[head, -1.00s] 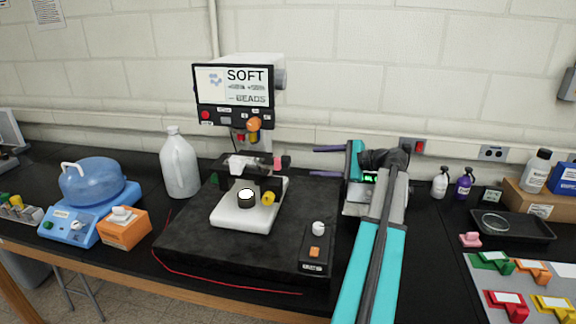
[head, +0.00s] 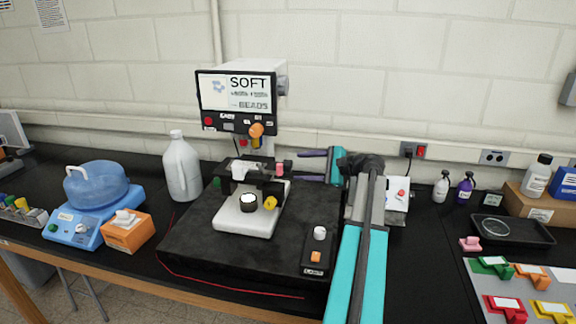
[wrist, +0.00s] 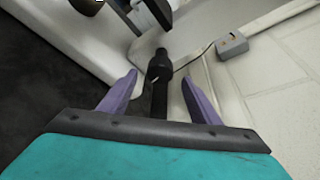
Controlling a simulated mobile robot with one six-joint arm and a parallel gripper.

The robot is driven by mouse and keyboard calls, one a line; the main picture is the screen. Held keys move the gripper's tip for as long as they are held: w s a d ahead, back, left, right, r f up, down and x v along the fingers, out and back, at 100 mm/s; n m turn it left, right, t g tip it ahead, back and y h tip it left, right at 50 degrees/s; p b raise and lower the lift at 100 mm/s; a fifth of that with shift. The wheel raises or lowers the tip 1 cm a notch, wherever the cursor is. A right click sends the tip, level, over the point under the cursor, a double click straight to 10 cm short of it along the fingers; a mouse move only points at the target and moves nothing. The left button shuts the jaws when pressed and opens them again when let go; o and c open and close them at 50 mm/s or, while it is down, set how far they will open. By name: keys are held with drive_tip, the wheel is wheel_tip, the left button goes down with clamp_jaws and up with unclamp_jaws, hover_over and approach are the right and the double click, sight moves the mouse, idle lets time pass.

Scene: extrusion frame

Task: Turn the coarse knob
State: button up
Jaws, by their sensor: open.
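The instrument carries several knobs, and no readable label shows which is the coarse one. An orange knob (head: 256,130) sits at the lower right of its display head (head: 237,95). A black white-topped knob (head: 248,202) and a yellow knob (head: 270,203) are on the white stage base (head: 240,222). My gripper (head: 299,164) is open and empty, its purple fingers pointing left, to the right of the instrument's column. In the wrist view my gripper (wrist: 158,79) shows both fingers apart, with a black stepped cylinder (wrist: 158,66) lined up between them; contact is not visible.
A dark slab (head: 200,248) lies under the instrument, with a small control box (head: 317,250) on it. A white jug (head: 181,168) stands left. A white box with a red button (head: 398,194) is beside my arm. Bottles and a black tray (head: 512,228) are right.

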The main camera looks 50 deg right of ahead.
sight(291, 166)
drive_tip(key=shift+p+x, duration=0.9)
drive_tip(key=shift+x, duration=2.5)
drive_tip(key=c, duration=1)
